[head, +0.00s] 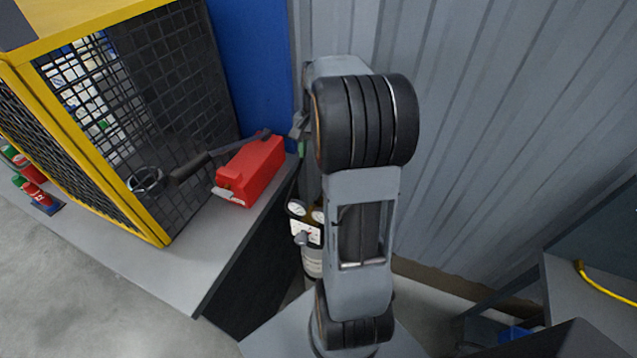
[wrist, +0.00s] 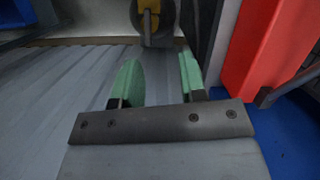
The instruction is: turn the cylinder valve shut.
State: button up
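In the head view a cylinder (head: 312,262) with a white panel and round gauges (head: 297,208) stands in the gap right of the bench. A brass-coloured part shows beside the gauges, and my arm hides the rest of the cylinder's top. In the wrist view my gripper (wrist: 158,78) has two pale green fingers set apart, with nothing between them. A dark round part with a yellow-brass piece (wrist: 149,18) lies beyond the fingertips at the top edge. I cannot tell for sure whether it is the cylinder valve. My gripper is mostly hidden behind my arm in the head view.
A red box (head: 252,168) with a dark lever lies on the grey bench (head: 222,262), beside a yellow-framed mesh cage (head: 150,222). Small red extinguishers (head: 36,194) stand at far left. A corrugated wall (head: 480,130) is behind. A table (head: 580,300) with a yellow hose is at right.

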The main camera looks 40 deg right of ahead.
jog(key=d+f+m+y, duration=0.1)
jog(key=d+f+m, duration=0.1)
jog(key=d, duration=0.3)
jog(key=shift+g, duration=0.3)
jog(key=x, duration=0.4)
jog(key=p+x, duration=0.1)
jog(key=x, duration=0.3)
jog(key=p+x, duration=0.1)
jog(key=x, duration=0.3)
jog(key=shift+a+f, duration=0.25)
jog(key=shift+a, duration=0.2)
jog(key=shift+c, duration=0.2)
grip_shut()
